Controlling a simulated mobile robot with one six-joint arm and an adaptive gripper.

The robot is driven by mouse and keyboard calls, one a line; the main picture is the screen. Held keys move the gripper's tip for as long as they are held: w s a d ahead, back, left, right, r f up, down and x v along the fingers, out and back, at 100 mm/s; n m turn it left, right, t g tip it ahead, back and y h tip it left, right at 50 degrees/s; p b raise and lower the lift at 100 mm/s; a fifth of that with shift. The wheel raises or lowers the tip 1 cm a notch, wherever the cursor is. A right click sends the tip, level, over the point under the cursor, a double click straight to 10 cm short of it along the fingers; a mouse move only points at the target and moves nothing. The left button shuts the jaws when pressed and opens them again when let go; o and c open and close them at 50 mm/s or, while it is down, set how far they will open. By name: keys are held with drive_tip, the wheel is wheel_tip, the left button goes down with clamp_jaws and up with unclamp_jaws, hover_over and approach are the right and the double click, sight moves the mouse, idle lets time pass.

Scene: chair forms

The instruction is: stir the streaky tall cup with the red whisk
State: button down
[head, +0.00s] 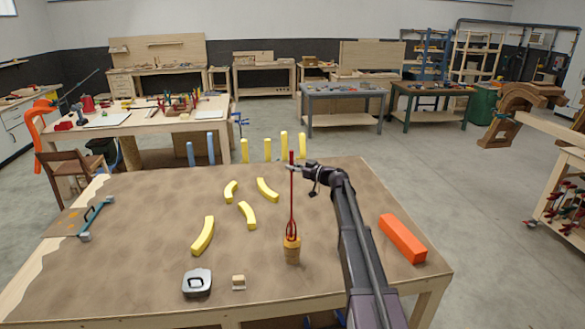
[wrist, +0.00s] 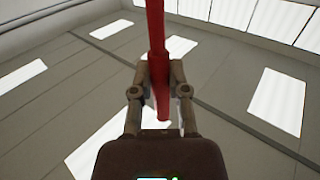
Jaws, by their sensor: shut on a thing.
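The red whisk (head: 292,205) stands upright in the head view, its wire end down at the mouth of the streaky tall cup (head: 292,254). The cup is wood-brown and stands on the near part of the table. My gripper (head: 294,168) is shut on the whisk's handle near its upper part. In the wrist view the whisk's red handle (wrist: 156,50) passes between the two fingers of my gripper (wrist: 157,75). The whisk's lowest tip is hidden by the cup's rim, so I cannot tell how deep it sits.
The brown-topped table (head: 330,200) bears several yellow curved pieces (head: 203,235), an orange block (head: 403,238) at right, a grey tape measure (head: 197,282) and a small wooden block (head: 239,282) left of the cup. A blue-handled tool (head: 96,217) lies far left.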

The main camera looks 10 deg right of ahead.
drive_tip(key=shift+r+p, duration=2)
drive_tip(key=shift+r, duration=0.25)
drive_tip(key=shift+r+p, duration=2)
drive_tip(key=shift+f, duration=0.1)
